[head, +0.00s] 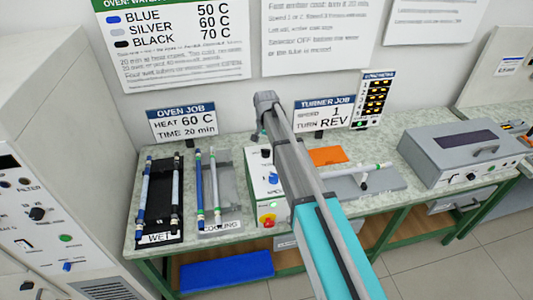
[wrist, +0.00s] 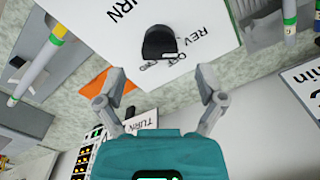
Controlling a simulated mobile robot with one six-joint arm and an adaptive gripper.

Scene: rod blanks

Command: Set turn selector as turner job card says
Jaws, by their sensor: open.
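The turner job card (head: 322,116) at the back of the bench reads speed 1, turn REV. The turner box (head: 268,195) is white and partly hidden behind my arm in the head view. The wrist view shows its white panel (wrist: 215,20) upside down, with TURN lettering and a black selector knob (wrist: 159,43). REV is printed beside the knob; smaller marks sit at its lower edge, and I cannot surely read its setting. My gripper (wrist: 160,80) is open and empty, its fingers either side of the knob's line, apart from it. The head view hides my gripper.
Racks of rods marked WET (head: 160,237) and COOLING (head: 222,226) stand left of the turner box. An orange pad (head: 327,155) and a rod on a grey stand (head: 362,178) lie to its right. A grey oven-like box (head: 455,150) stands farther right.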

